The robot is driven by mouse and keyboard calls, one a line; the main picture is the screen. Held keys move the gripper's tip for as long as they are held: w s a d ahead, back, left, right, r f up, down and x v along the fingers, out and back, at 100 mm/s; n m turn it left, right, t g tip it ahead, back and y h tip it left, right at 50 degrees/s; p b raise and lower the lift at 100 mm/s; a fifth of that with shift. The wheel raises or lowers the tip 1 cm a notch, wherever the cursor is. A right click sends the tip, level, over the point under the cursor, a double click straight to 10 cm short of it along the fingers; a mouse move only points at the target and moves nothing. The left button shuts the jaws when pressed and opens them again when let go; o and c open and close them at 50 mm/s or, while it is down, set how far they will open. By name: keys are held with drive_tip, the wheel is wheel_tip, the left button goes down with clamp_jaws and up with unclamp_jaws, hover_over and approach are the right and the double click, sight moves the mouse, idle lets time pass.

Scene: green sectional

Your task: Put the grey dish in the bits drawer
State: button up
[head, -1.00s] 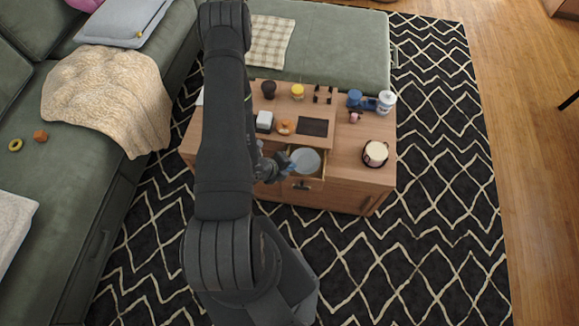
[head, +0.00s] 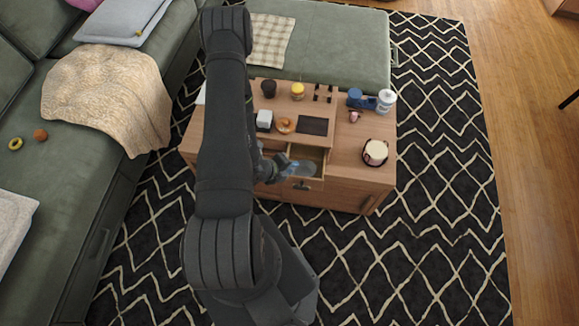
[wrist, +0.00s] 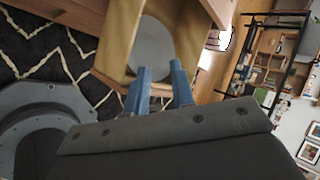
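The grey dish (head: 304,168) is inside the pulled-out drawer (head: 322,156), near its front, and looks tilted and shaded in the head view. In the wrist view the round dish (wrist: 152,46) shows between the tan walls of the drawer (wrist: 118,45). My gripper (head: 287,168) is at the drawer's left front. Its two blue fingers (wrist: 160,72) stand apart, with the dish just beyond the fingertips and its near edge showing between them. No firm hold is visible. Whether the dish touches a finger or lies flat on the drawer floor is unclear.
The wooden cabinet top (head: 348,140) holds a white box (head: 264,120), a doughnut (head: 285,125), a black tray (head: 313,126), cups and a round black-rimmed item (head: 375,153). The green sofa (head: 60,200) is at left. Patterned rug (head: 420,230) lies open at right.

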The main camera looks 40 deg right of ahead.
drive_tip(key=v, duration=1.3)
drive_tip(key=shift+d+r, duration=0.3)
drive_tip(key=shift+d, duration=0.05)
drive_tip(key=x, duration=1.2)
drive_tip(key=shift+f, duration=0.55)
drive_tip(key=shift+r, duration=0.1)
